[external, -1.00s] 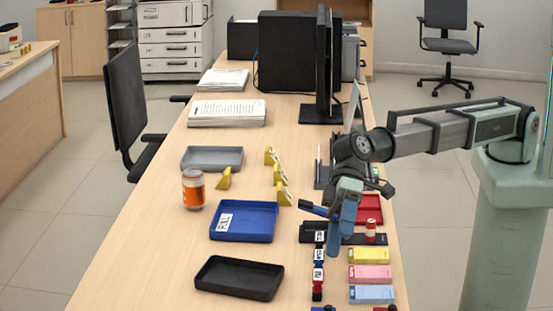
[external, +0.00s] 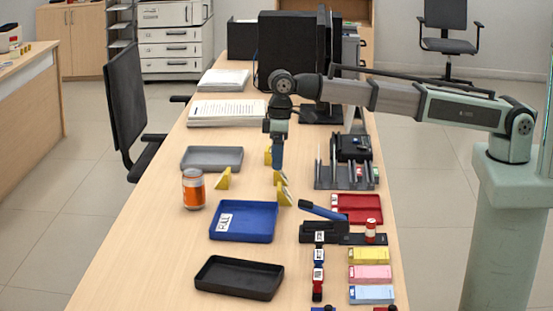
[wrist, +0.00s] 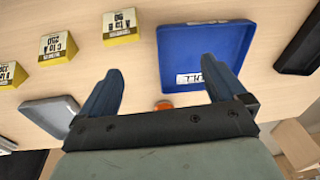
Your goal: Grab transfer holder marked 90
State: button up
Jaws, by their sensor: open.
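Several yellow wedge-shaped holders with white labels stand on the counter. In the wrist view, three show in a row: one (wrist: 122,28) beside the blue tray, a middle one (wrist: 61,47), and one (wrist: 9,74) at the left edge. Their labels are small and tilted; I cannot read a 90 with certainty. In the external view, the row includes a near holder (external: 284,196), and another holder (external: 223,179) stands apart to the left. My gripper (wrist: 161,68) is open and empty, pointing down above the counter; it also shows above the row in the external view (external: 278,168).
A blue tray (external: 243,236) labelled FULL, a black tray (external: 238,291), a grey tray (external: 212,167) and an orange-white can (external: 193,190) surround the holders. A stapler-like tool (external: 322,212), a red tray (external: 365,218) and a desk organiser (external: 330,184) stand right.

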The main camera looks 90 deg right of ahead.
send_over(283, 188)
jog(key=shift+g+h, duration=0.3)
jog(key=shift+h, duration=0.1)
jog(key=f, duration=0.8)
jog(key=shift+w+f, duration=0.15)
jog(key=shift+w, duration=0.1)
jog(key=shift+s+a+f, duration=0.1)
jog(key=shift+f, duration=1.25)
jog(key=shift+s+a+f, duration=0.1)
jog(key=shift+f, duration=1.2)
jog(key=c, duration=1.1)
jog(key=shift+o, duration=0.2)
